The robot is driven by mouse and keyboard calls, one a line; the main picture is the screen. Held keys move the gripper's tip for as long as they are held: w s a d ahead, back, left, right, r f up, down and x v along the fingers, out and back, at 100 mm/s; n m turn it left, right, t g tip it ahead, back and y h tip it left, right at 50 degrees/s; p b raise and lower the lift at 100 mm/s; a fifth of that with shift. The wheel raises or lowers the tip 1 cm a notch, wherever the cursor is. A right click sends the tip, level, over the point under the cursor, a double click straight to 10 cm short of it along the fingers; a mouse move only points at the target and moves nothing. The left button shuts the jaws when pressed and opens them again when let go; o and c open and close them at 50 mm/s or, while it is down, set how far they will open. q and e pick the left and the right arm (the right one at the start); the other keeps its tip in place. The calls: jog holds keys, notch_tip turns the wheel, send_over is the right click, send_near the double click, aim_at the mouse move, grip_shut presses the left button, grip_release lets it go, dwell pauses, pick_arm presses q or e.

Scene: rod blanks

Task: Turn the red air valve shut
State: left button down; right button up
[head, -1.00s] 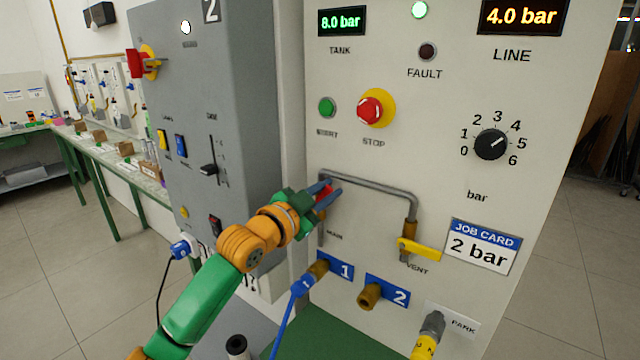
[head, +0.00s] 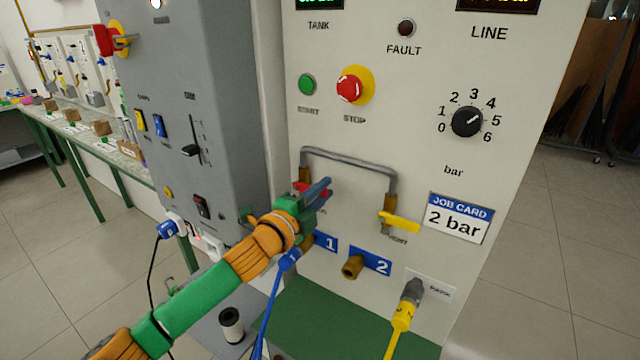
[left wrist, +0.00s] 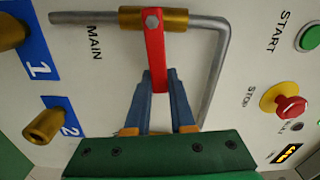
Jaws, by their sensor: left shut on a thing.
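The red air valve lever (head: 311,188) is on the left leg of the grey pipe loop (head: 350,160) on the white panel. In the left wrist view the red lever (left wrist: 154,50) stands crosswise to the pipe, on a brass body (left wrist: 178,19) beside the label MAIN. My left gripper (head: 321,190) is shut on the lever; in the left wrist view its blue fingers (left wrist: 157,88) lie on either side of the lever's free end. In the head view the gripper hides part of the lever and the MAIN label. My right gripper is not in view.
The yellow vent lever (head: 400,222) is on the loop's right leg. Below are brass port 2 (head: 352,267) and a blue hose (head: 272,305) near port 1. A yellow-ended hose (head: 402,318) sits at PARK. The red stop button (head: 350,88) is above the loop.

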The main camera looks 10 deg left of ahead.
pick_arm(q)
jog(key=shift+f+m, duration=0.35)
jog(key=shift+m, duration=0.45)
jog(key=c, duration=0.8)
grip_release()
jog(key=shift+o, duration=0.2)
jog(key=shift+w+f, duration=0.1)
jog(key=shift+f, duration=0.05)
